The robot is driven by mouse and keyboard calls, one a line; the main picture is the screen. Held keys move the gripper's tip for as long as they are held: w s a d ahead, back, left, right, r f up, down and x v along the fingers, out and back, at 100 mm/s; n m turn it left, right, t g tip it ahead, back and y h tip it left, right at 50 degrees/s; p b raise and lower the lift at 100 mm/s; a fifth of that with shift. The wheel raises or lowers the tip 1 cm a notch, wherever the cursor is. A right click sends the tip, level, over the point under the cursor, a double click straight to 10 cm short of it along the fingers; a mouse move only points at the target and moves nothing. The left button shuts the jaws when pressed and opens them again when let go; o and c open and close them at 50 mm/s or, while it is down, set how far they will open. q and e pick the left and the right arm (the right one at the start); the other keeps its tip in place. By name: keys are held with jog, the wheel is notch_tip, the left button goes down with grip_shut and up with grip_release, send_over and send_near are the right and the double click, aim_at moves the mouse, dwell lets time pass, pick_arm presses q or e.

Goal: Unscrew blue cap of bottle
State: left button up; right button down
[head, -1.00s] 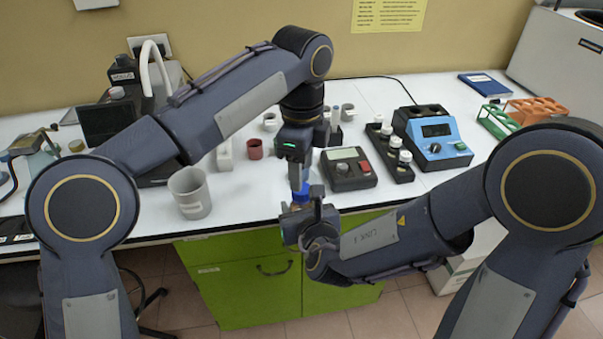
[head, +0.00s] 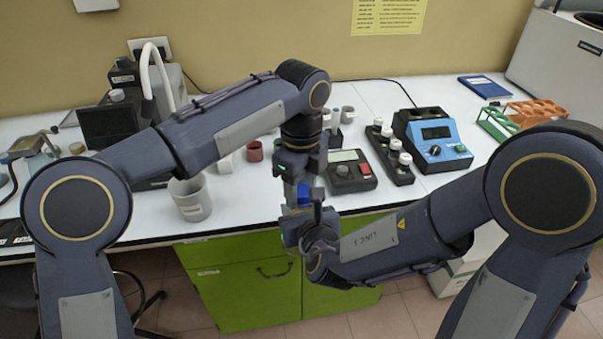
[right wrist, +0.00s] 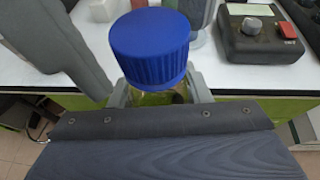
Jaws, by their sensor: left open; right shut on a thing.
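The bottle (right wrist: 150,92) is clear with yellowish contents, and its ribbed blue cap (right wrist: 150,45) sits on top in the right wrist view. In the head view the cap (head: 303,194) shows as a small blue patch between my two grippers. My right gripper (right wrist: 158,92) is shut on the bottle just below the cap and holds it upright in front of the bench edge. My left gripper (head: 299,192) points down from above, open around the cap. One of its fingers shows large at the left of the right wrist view. Contact with the cap cannot be told.
The white bench (head: 245,207) stands behind the grippers. A grey beaker (head: 190,198) is to the left. A dark device with a red button (head: 350,171), a rack of small bottles (head: 391,152) and a blue instrument (head: 433,139) stand to the right.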

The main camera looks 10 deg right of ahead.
pick_arm(q)
jog(key=shift+f, duration=0.1)
jog(key=c, duration=1)
jog(key=n, duration=0.3)
jog(key=o, duration=1.1)
